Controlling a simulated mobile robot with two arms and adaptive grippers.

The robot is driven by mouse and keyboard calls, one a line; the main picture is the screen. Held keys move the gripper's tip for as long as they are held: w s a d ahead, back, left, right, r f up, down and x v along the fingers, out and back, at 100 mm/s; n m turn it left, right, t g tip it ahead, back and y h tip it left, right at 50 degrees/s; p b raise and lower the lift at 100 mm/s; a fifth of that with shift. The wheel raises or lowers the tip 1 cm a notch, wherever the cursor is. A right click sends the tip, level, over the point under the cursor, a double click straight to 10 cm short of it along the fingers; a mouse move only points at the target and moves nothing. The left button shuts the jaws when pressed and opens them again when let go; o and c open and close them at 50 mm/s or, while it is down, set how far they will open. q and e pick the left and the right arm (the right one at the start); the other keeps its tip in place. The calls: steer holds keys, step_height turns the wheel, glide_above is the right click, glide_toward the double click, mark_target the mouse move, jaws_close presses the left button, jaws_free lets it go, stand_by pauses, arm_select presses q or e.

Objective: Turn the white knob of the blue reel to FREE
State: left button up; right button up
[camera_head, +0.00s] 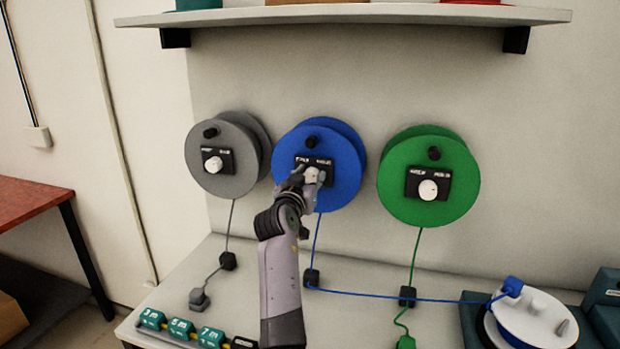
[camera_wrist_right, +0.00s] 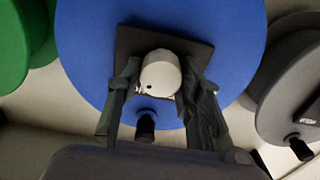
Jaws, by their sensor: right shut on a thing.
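The blue reel (camera_head: 345,150) hangs on the wall between a grey reel and a green reel. Its white knob (camera_head: 312,175) sits on a black plate (camera_head: 325,161) at its front. My right gripper (camera_head: 305,178) is at the knob. In the right wrist view the white knob (camera_wrist_right: 160,73) sits between the two fingers of the right gripper (camera_wrist_right: 157,88), which are shut on it. The plate's lettering is too small and partly covered to read. The knob's dark dot shows in the wrist view. My left gripper is not in view.
The grey reel (camera_head: 198,180) and green reel (camera_head: 430,205) flank the blue one closely. A blue cord (camera_head: 400,297) runs to a white round device (camera_head: 535,318) on the right of the table. A shelf (camera_head: 350,14) is above. Teal labelled blocks (camera_head: 180,327) lie at the front.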

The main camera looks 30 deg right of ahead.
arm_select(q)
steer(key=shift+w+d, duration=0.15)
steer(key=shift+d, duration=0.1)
arm_select(e)
steer(key=c, duration=0.5)
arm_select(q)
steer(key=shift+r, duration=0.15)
arm_select(e)
steer(key=shift+n, duration=0.4)
steer(key=n+p, duration=0.1)
steer(key=n, duration=0.2)
steer(key=shift+r+n, duration=0.1)
steer(key=shift+n, duration=0.2)
steer(key=n+p, duration=0.2)
steer(key=n, duration=0.1)
steer(key=shift+w+a+n, duration=0.1)
steer(key=shift+n, duration=0.2)
steer(key=n+p, duration=0.3)
steer(key=n, duration=0.2)
arm_select(q)
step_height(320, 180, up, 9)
steer(key=p, duration=0.3)
arm_select(e)
steer(key=shift+a+f+n, duration=0.1)
steer(key=shift+f+n, duration=0.1)
steer(key=shift+n, duration=2.3)
